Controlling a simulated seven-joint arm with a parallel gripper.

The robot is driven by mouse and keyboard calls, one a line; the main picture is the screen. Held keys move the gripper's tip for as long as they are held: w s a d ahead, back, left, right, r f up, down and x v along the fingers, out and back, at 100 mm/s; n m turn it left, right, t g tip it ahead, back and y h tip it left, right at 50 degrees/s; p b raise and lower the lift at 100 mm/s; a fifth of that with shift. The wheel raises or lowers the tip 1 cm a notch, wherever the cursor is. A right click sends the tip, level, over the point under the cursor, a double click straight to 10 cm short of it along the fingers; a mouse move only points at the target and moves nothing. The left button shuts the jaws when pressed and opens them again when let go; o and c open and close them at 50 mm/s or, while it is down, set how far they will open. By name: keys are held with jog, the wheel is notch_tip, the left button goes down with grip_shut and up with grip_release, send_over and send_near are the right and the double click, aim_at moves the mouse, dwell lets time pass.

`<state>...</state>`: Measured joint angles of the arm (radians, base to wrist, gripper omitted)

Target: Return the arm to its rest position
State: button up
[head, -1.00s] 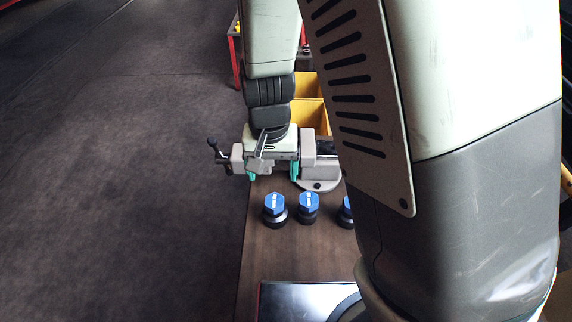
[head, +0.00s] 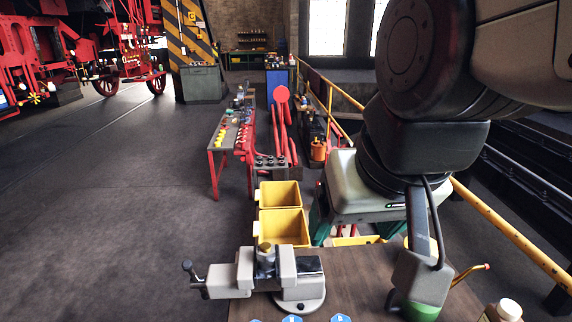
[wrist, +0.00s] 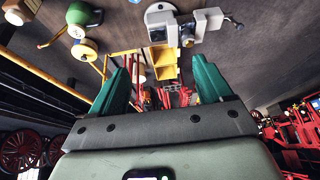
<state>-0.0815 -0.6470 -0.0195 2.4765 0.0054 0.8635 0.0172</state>
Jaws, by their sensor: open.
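My gripper (head: 352,238) is raised at the right of the head view, above and beyond the bench's far right part. Its two green fingers are apart with nothing between them, as the wrist view shows (wrist: 160,78). The grey vise (head: 230,278) stands on the brown bench (head: 362,275), left of and apart from my gripper. A small brass-coloured part (head: 265,248) sits at the vise jaws. The vise also shows at the top of the wrist view (wrist: 158,24).
Yellow bins (head: 283,226) stand behind the vise. Blue-topped parts (head: 341,318) show at the bottom edge. A green can (head: 420,311) and a white-capped bottle (head: 508,309) are at bench right. A yellow railing (head: 515,235) runs along the right. Open floor lies left.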

jog(key=shift+s+d+r+h, duration=0.15)
jog(key=shift+s+d+r, duration=0.1)
jog(key=shift+s, duration=0.25)
jog(key=shift+s+d+r+h, duration=0.15)
jog(key=shift+s+d+r, duration=0.1)
jog(key=shift+s, duration=0.25)
dwell(0.5)
